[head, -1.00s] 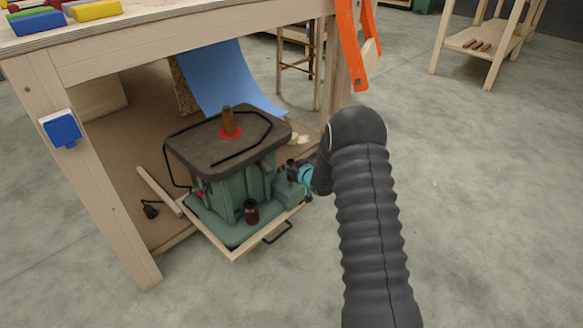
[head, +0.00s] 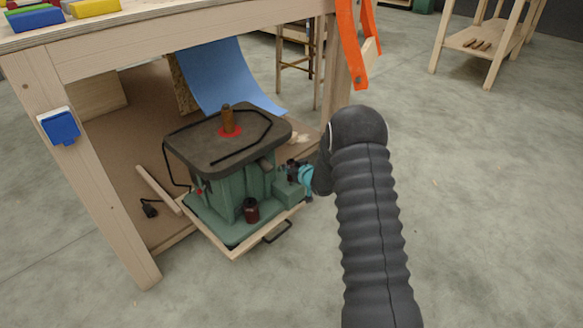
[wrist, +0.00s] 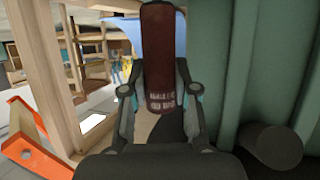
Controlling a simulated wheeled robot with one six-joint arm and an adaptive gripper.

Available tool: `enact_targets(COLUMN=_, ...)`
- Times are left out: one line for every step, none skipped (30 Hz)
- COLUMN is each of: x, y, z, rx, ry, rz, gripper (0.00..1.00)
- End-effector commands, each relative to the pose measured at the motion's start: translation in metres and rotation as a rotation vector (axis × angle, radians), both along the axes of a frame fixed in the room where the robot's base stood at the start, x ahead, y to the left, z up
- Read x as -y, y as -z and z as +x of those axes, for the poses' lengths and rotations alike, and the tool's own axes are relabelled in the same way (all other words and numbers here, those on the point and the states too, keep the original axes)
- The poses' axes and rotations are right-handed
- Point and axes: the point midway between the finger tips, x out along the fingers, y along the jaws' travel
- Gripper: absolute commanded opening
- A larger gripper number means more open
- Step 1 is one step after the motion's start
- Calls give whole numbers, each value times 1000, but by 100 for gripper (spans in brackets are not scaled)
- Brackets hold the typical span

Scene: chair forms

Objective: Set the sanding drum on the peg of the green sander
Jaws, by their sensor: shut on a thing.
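The green sander (head: 222,195) stands on a pale wooden tray under the workbench. It has a dark top table (head: 200,150) with a brown upright spindle (head: 228,120) in a red ring. My gripper (head: 296,172) is low at the sander's right side, beside its green body. In the wrist view it is shut on a dark red-brown sanding drum (wrist: 159,55), one finger on each side, with pale print near the drum's lower end. Another dark red drum (head: 251,210) stands on the sander's front base.
The workbench (head: 190,42) overhangs the sander, with a leg at left carrying a blue box (head: 62,127). A blue sheet (head: 225,75) hangs behind. An orange part (head: 352,50) hangs at the bench's right corner. Open floor lies at right.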

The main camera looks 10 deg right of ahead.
Motion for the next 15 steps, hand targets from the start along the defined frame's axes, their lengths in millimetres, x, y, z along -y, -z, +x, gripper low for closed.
enact_targets(x=0, y=2, z=0, rx=0, ry=0, rz=0, gripper=0)
enact_targets(x=0, y=2, z=0, rx=0, ry=0, rz=0, gripper=0)
enact_targets(x=0, y=3, z=0, rx=0, ry=0, rz=0, gripper=0)
enact_targets(x=0, y=3, z=0, rx=0, ry=0, rz=0, gripper=0)
enact_targets(x=0, y=4, z=0, rx=0, ry=0, rz=0, gripper=0)
enact_targets(x=0, y=4, z=0, rx=0, ry=0, rz=0, gripper=0)
enact_targets(x=0, y=5, z=0, rx=0, ry=0, rz=0, gripper=0)
enact_targets(x=0, y=5, z=0, rx=0, ry=0, rz=0, gripper=0)
enact_targets(x=0, y=6, z=0, rx=0, ry=0, rz=0, gripper=0)
enact_targets(x=0, y=7, z=0, rx=0, ry=0, rz=0, gripper=0)
enact_targets(x=0, y=7, z=0, rx=0, ry=0, rz=0, gripper=0)
enact_targets(x=0, y=8, z=0, rx=0, ry=0, rz=0, gripper=0)
enact_targets(x=0, y=8, z=0, rx=0, ry=0, rz=0, gripper=0)
enact_targets(x=0, y=9, z=0, rx=0, ry=0, rz=0, gripper=0)
enact_targets(x=0, y=10, z=0, rx=0, ry=0, rz=0, gripper=0)
